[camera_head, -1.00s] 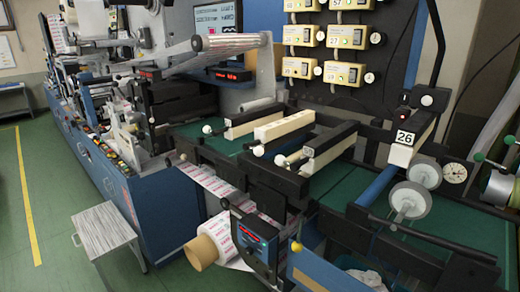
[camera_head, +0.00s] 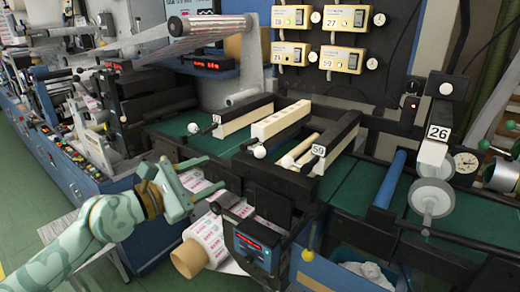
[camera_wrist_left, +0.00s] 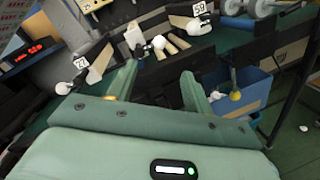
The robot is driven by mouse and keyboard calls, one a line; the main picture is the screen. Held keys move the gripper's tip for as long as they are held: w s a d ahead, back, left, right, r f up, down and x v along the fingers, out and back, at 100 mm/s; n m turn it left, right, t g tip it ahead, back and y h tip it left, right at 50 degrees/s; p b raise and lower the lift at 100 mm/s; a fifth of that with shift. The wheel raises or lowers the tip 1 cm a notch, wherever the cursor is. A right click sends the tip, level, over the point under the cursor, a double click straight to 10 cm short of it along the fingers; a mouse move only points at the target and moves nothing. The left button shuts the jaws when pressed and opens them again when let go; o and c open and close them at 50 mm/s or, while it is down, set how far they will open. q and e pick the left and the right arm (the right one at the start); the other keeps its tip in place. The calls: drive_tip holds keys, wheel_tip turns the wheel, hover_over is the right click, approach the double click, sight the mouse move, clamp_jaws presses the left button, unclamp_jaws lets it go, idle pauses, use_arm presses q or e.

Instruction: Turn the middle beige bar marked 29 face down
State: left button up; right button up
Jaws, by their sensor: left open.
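The middle beige bar (camera_head: 280,123) lies on the green bed between two darker-edged bars, with a row of recesses along its top. I cannot read a 29 on it. It also shows in the left wrist view (camera_wrist_left: 134,36), beyond the fingers. My left gripper (camera_head: 213,172) is open and empty, to the left of and nearer than the bar, above the printed web, apart from the bar. Its two green fingers (camera_wrist_left: 160,70) stand apart in the wrist view. My right gripper is not in view.
A bar with a small unclear plate (camera_head: 243,116) lies left of the middle bar; a bar marked 59 (camera_head: 338,140) lies right. Round white knobs (camera_head: 260,152) stick out at the near ends. A paper roll (camera_head: 205,250) and a red-display box (camera_head: 252,245) stand in front.

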sight(255, 154)
use_arm(q)
drive_tip(key=x, duration=1.5)
drive_tip(key=shift+w+d, duration=0.2)
drive_tip(key=shift+w, duration=0.15)
drive_tip(key=c, duration=0.9)
drive_tip(key=shift+f, duration=0.1)
drive_tip(key=shift+c, duration=0.2)
